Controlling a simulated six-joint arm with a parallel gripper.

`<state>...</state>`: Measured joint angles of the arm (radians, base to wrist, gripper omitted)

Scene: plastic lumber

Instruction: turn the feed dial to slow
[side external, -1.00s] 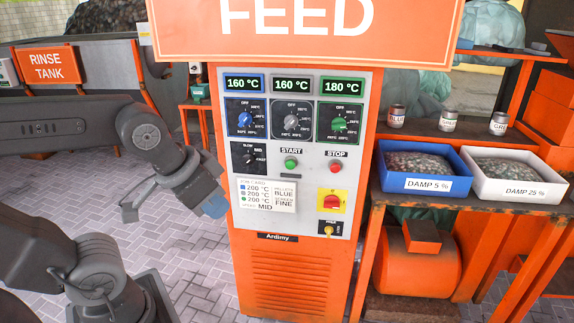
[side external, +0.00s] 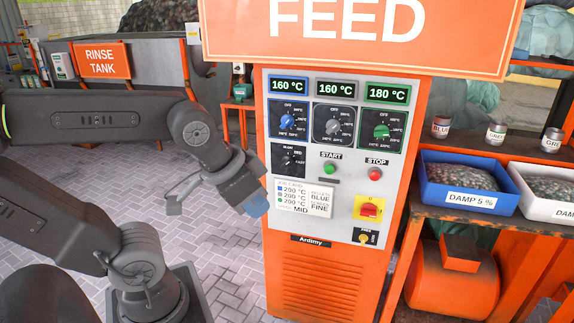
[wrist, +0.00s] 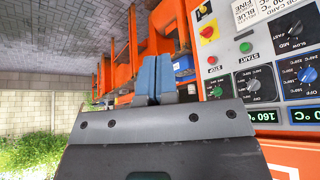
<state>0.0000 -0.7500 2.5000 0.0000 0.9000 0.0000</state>
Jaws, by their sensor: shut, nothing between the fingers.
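The feed dial (side external: 288,160) is a small black knob on a black plate marked SLOW, MID and FAST, at the left of the control panel below the temperature knobs. It also shows in the wrist view (wrist: 294,44) near the right edge, turned by the camera. Its pointer is too small to read surely. My gripper (side external: 256,204) is shut, with blue fingertips together and empty. It is below and left of the dial in the side view, apart from it. In the wrist view the fingertips (wrist: 156,78) point away from the panel's controls.
Three temperature knobs, blue (side external: 288,121), grey (side external: 333,126) and green (side external: 382,131), sit above the dial. The green START button (side external: 330,169), red STOP button (side external: 375,173), job card (side external: 304,197) and red switch (side external: 369,209) are nearby. Open floor lies left of the cabinet.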

